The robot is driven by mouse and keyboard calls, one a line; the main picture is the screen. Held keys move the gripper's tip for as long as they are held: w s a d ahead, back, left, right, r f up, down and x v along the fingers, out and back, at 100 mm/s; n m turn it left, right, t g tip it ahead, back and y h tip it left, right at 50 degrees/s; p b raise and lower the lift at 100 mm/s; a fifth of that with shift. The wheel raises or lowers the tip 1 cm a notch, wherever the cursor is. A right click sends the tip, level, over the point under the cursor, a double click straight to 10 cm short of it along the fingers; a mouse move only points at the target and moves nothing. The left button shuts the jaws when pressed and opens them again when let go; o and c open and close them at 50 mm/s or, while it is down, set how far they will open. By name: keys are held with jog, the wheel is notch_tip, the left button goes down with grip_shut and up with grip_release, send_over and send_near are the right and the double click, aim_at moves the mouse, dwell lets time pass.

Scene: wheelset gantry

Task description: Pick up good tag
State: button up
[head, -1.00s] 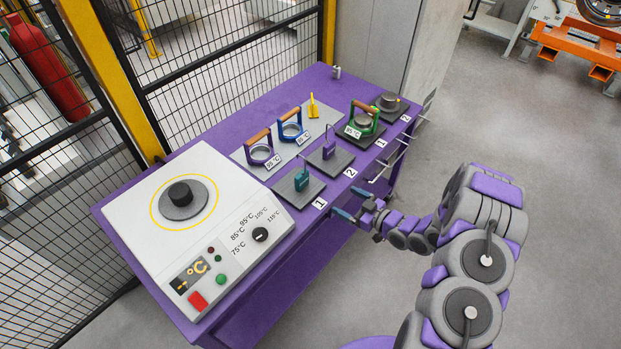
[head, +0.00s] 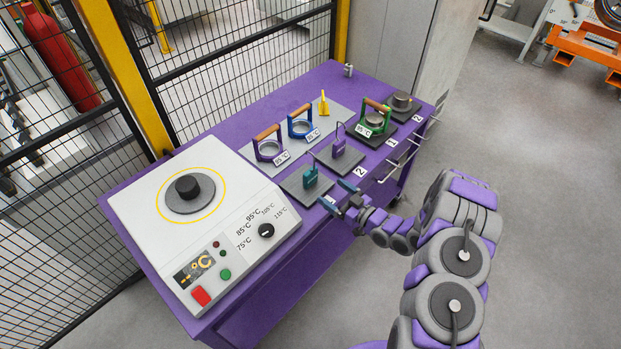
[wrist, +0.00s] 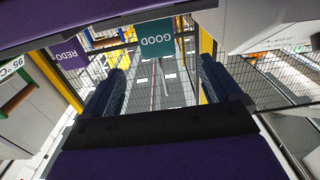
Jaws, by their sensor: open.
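The good tag is teal and stands upright on a dark square pad in the head view (head: 310,177). In the wrist view it reads "GOOD" (wrist: 156,38) and shows ahead of my gripper, between the lines of the two fingers. My gripper (head: 334,204) is at the table's front edge, just in front of the teal tag's pad and apart from the tag. Its two dark blue fingers are spread with nothing between them in the wrist view (wrist: 162,80).
A purple "REDO" tag (wrist: 70,59) stands on the neighbouring pad. A white heater (head: 215,235) fills the table's left end. Drawer handles jut from the front.

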aim_at(313, 176)
jog(key=shift+b+x, duration=1.25)
jog(key=shift+x, duration=3.2)
jog(key=shift+w+d+f, duration=0.1)
jog(key=shift+w, duration=0.05)
jog(key=shift+c, duration=0.3)
jog(key=c, duration=1.2)
